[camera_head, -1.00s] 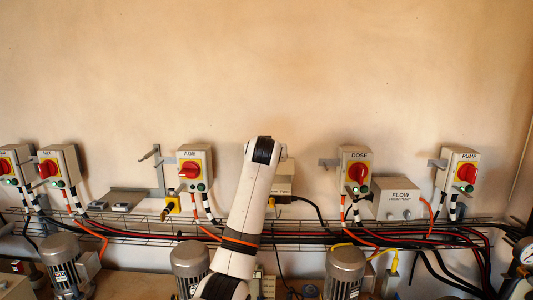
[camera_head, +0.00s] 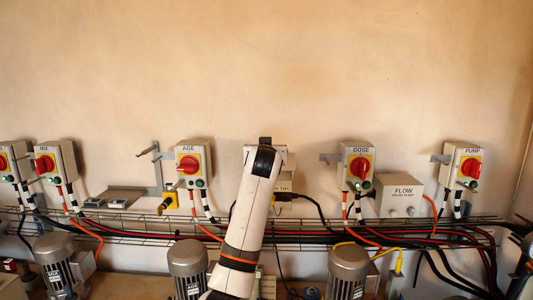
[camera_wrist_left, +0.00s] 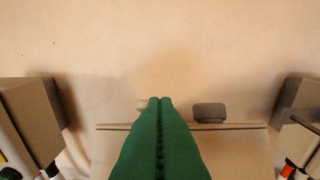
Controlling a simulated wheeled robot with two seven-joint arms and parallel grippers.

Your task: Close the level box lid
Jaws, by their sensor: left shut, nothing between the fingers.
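A beige box (camera_head: 284,184), partly hidden behind my left arm in the head view, is likely the level box; only part of its label shows. In the left wrist view a wide beige panel (camera_wrist_left: 237,150) with a straight upper edge lies behind the fingers. A small grey-brown tab (camera_wrist_left: 209,112) stands at that edge, right of the fingertips. I cannot tell how far the lid is open. My left gripper (camera_wrist_left: 160,101) has green fingers, pressed together and empty. Its tips reach slightly above the panel's edge; contact is unclear. My right gripper is not in view.
Switch boxes marked AGE (camera_head: 194,163) and DOSE (camera_head: 357,165) flank the box on the wall. A FLOW box (camera_head: 401,196) and PUMP switch (camera_head: 463,165) are further right. A cable tray (camera_head: 130,228) and several motors (camera_head: 348,270) lie below. The upper wall is bare.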

